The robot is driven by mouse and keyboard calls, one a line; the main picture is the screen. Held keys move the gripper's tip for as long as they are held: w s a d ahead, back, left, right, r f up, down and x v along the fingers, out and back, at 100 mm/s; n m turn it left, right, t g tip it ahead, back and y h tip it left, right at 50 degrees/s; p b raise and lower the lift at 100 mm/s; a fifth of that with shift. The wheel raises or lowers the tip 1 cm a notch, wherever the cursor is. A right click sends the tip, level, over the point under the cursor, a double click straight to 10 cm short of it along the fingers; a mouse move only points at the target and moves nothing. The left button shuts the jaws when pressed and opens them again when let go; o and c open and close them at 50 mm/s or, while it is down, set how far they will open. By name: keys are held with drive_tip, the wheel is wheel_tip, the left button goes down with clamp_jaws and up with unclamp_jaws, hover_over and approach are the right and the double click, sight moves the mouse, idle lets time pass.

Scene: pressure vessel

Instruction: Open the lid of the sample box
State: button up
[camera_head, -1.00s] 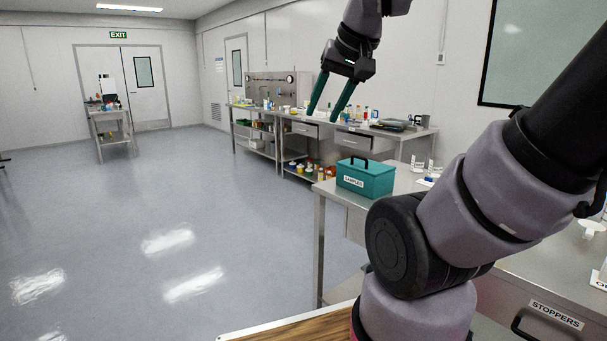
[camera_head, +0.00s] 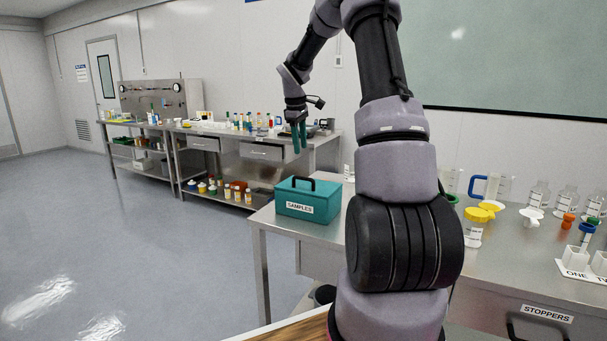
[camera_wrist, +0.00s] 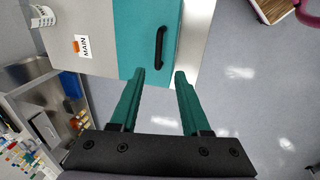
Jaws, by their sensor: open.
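The sample box (camera_head: 296,208) is teal with a white SAMPLES label. It stands near the left end of the metal table, and its lid is closed. A black handle (camera_head: 303,180) sits on top of the lid. My gripper (camera_head: 299,150) has teal fingers pointing down and shows above the box in the head view. In the wrist view the lid (camera_wrist: 138,25) and its black handle (camera_wrist: 159,48) lie just beyond the tips of my gripper (camera_wrist: 160,74). The jaws are open and empty, apart from the handle.
The metal table (camera_head: 490,255) carries bottles, a blue-handled jug (camera_head: 495,187) and yellow-topped containers (camera_head: 478,213) to the right. A MAIN card (camera_wrist: 82,46) lies beside the box. A back bench (camera_head: 235,145) holds bottles. Open floor (camera_head: 120,240) lies to the left.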

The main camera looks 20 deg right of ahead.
sight(303, 178)
drive_tip(key=f, duration=0.3)
drive_tip(key=w+d+f, duration=0.1)
drive_tip(key=f, duration=0.3)
drive_tip(key=d+f, duration=0.1)
drive_tip(key=f, duration=0.3)
drive_tip(key=shift+w+f, duration=0.15)
drive_tip(key=shift+w, duration=0.2)
clamp_jaws()
idle(0.9)
